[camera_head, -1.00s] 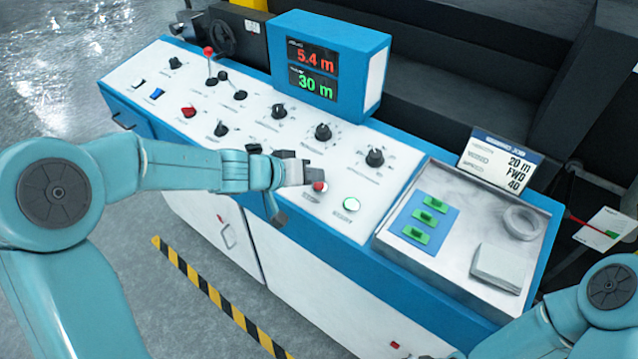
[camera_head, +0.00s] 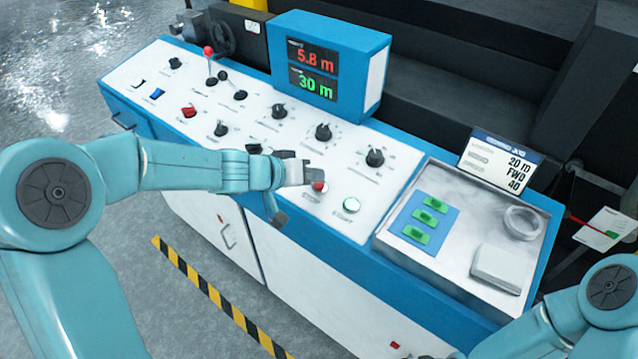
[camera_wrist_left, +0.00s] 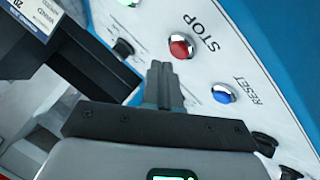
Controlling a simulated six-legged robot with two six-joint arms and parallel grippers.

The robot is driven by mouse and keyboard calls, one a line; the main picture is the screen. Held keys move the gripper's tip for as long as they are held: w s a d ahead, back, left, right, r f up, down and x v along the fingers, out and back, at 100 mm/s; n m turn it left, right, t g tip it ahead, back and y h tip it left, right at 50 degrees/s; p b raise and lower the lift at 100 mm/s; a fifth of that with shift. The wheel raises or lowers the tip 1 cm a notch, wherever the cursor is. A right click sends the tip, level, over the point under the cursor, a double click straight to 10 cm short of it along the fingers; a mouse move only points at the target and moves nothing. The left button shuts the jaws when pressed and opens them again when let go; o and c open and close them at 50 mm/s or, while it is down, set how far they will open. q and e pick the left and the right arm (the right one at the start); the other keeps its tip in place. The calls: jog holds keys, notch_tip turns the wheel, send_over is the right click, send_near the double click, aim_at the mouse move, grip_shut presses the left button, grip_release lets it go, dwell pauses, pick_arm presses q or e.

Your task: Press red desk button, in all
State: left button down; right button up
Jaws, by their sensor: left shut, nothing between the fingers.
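The red desk button (camera_head: 319,187), labelled STOP, sits on the white sloped console top near its front edge. It also shows in the left wrist view (camera_wrist_left: 180,47), round in a pale ring. My left gripper (camera_head: 306,176) is shut and empty, just behind the button in the head view. In the left wrist view its shut fingertips (camera_wrist_left: 161,72) are just beside the button, with a small gap in the picture; I cannot tell their height above the panel. My right arm shows at the lower right, but its gripper is not visible.
A green START button (camera_head: 351,204) is right of the red one. A blue RESET button (camera_wrist_left: 223,94) is close by in the left wrist view. Knobs, including a black one (camera_head: 375,157), stand behind. A display box (camera_head: 330,65) rises at the back; a metal tray (camera_head: 465,262) lies right.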

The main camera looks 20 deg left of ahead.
pick_arm(q)
jog(key=shift+f, duration=0.45)
jog(key=shift+w+f, duration=0.1)
jog(key=shift+f, duration=0.25)
dwell(0.8)
jog(key=shift+r, duration=0.1)
jog(key=shift+r+p, duration=0.7)
jog(key=shift+p, duration=0.2)
jog(key=r+p, duration=0.2)
jog(key=s+r+p, duration=0.1)
jog(key=r+p, duration=0.2)
jog(key=shift+a+p, duration=0.15)
jog(key=shift+p, duration=0.2)
